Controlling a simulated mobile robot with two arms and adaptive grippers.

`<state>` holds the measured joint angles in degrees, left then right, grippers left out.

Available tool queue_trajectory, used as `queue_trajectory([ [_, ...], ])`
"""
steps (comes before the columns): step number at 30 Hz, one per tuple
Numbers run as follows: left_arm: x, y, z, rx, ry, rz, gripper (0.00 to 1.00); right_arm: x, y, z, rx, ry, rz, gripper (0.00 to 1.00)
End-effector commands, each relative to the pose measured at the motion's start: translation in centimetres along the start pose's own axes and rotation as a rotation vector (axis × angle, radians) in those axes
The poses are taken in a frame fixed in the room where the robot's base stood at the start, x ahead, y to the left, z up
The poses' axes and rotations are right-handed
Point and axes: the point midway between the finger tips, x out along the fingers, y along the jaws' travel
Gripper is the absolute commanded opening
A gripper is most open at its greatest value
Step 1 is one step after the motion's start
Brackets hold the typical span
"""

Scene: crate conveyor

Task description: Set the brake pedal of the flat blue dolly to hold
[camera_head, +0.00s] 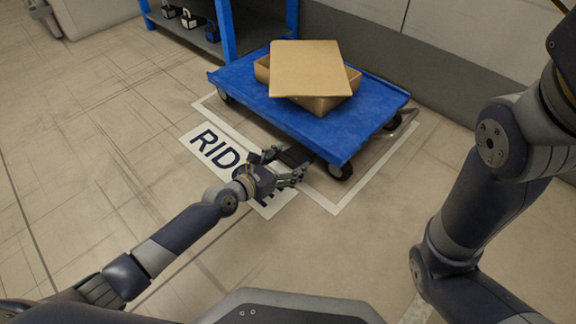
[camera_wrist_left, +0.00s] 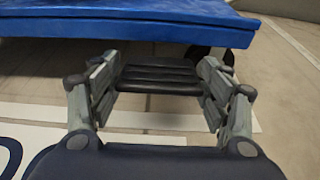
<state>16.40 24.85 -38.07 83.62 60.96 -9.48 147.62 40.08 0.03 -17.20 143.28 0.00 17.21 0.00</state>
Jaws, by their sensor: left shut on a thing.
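The flat blue dolly (camera_head: 345,131) stands on the floor inside a white outline, and its blue edge (camera_wrist_left: 120,22) shows at the top of the left wrist view. The black ribbed brake pedal (camera_head: 296,156) sticks out below its near edge. In the left wrist view the pedal (camera_wrist_left: 158,76) lies between the two fingers. My left gripper (camera_head: 291,173) is at the pedal, its fingers (camera_wrist_left: 160,92) closed on the pedal's two sides. My right arm stands at the right of the head view; its gripper is out of the picture.
A cardboard box with a flat lid (camera_head: 305,70) sits on the dolly. A blue-framed shelf (camera_head: 226,30) stands behind it, next to a grey wall. A dark wheel (camera_head: 341,171) shows at the near corner.

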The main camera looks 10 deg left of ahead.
Motion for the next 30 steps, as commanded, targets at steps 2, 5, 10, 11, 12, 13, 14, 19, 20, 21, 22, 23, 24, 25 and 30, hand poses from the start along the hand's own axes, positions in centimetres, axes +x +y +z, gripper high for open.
queue_trajectory([
  [2,0.5,-0.5,0.2,0.005,-0.03,-0.007,0.28,-0.4,-0.1,0.0,0.0,-0.004,0.001,0.0],
  [5,0.7,-0.8,0.3,0.005,-0.056,-0.008,0.28,-0.4,-0.1,0.0,0.0,-0.004,0.001,0.0],
  [10,0.6,-0.6,0.0,0.002,-0.098,-0.004,0.28,-0.3,-0.1,0.0,0.0,-0.001,0.0,0.0],
  [11,0.6,-0.5,-0.1,0.001,-0.105,-0.003,0.28,-0.3,-0.1,-0.1,0.0,-0.001,0.0,0.0],
  [12,0.5,-0.4,-0.2,0.001,-0.115,-0.001,0.28,-0.3,-0.1,-0.1,0.0,-0.001,0.0,0.0],
  [13,0.4,-0.3,-0.4,0.0,-0.123,0.0,0.28,-0.3,-0.1,-0.1,-0.001,-0.001,0.0,0.0],
  [14,0.4,-0.2,-0.6,0.0,-0.131,0.002,0.28,-0.3,-0.1,-0.1,-0.001,-0.001,0.0,0.0],
  [19,0.3,0.3,-1.4,-0.004,-0.201,0.009,0.28,-0.3,-0.1,-0.1,-0.001,0.0,0.0,0.0],
  [20,0.3,0.3,-1.6,-0.003,-0.215,0.009,0.28,-0.3,-0.1,-0.1,-0.001,0.0,0.0,0.0],
  [21,0.3,0.3,-1.7,-0.005,-0.233,0.007,0.28,-0.3,-0.1,-0.1,-0.001,0.0,0.0,0.0],
  [22,0.3,0.2,-1.8,-0.006,-0.247,0.005,0.27,-0.3,-0.1,-0.1,-0.001,0.0,0.0,0.0],
  [23,0.3,0.1,-2.0,-0.008,-0.259,0.004,0.27,-0.3,-0.1,-0.1,-0.001,0.0,0.0,0.0],
  [24,0.4,0.1,-2.2,-0.009,-0.277,0.002,0.27,-0.3,-0.1,-0.1,-0.001,0.0,0.0,0.0],
  [25,0.4,0.0,-2.2,-0.01,-0.29,0.001,0.27,-0.3,-0.1,-0.1,-0.001,0.0,0.0,0.0],
  [30,0.3,0.1,-2.7,-0.009,-0.342,0.0,0.27,-0.3,-0.1,-0.1,-0.001,0.0,0.0,0.0],
])
